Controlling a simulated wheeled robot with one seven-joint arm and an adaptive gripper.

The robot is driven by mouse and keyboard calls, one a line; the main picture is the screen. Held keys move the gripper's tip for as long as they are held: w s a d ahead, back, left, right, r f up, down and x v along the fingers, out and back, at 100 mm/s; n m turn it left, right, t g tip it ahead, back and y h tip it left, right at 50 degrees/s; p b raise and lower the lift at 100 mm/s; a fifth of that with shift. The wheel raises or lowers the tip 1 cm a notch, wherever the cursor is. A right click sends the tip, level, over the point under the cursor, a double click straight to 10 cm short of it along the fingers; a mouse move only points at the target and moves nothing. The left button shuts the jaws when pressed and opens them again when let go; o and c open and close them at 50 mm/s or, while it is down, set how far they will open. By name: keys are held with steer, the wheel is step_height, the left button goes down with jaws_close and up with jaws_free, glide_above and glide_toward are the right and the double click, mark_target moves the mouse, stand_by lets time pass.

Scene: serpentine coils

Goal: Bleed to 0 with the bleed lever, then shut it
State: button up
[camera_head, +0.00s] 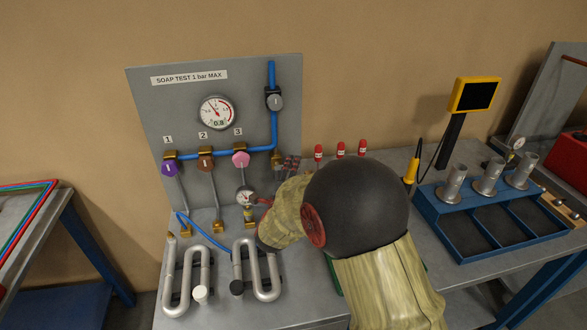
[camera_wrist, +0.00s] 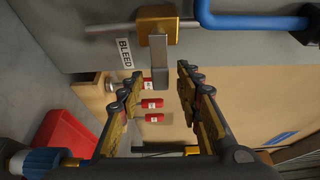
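The bleed lever (camera_wrist: 160,56) is a flat grey handle on a brass valve body (camera_wrist: 157,18), beside a white BLEED label (camera_wrist: 124,53) in the wrist view. My gripper (camera_wrist: 157,80) is open, its two fingers apart with the lever's free end between or just beyond their tips; contact cannot be told. In the head view my gripper (camera_head: 289,164) is small beside the board's lower right, and my arm hides much of the area around it. The round main gauge (camera_head: 216,113) on the grey board shows about 0.8, with its needle off the low end.
Numbered valves have purple (camera_head: 169,168), brown (camera_head: 205,164) and pink (camera_head: 240,158) handles. A grey-handled valve (camera_head: 274,101) sits on the blue pipe above. A smaller gauge (camera_head: 244,197) and serpentine coils (camera_head: 188,280) stand below.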

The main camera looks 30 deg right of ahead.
steer(key=shift+x, duration=0.95)
steer(key=shift+c, duration=1.3)
jaws_close()
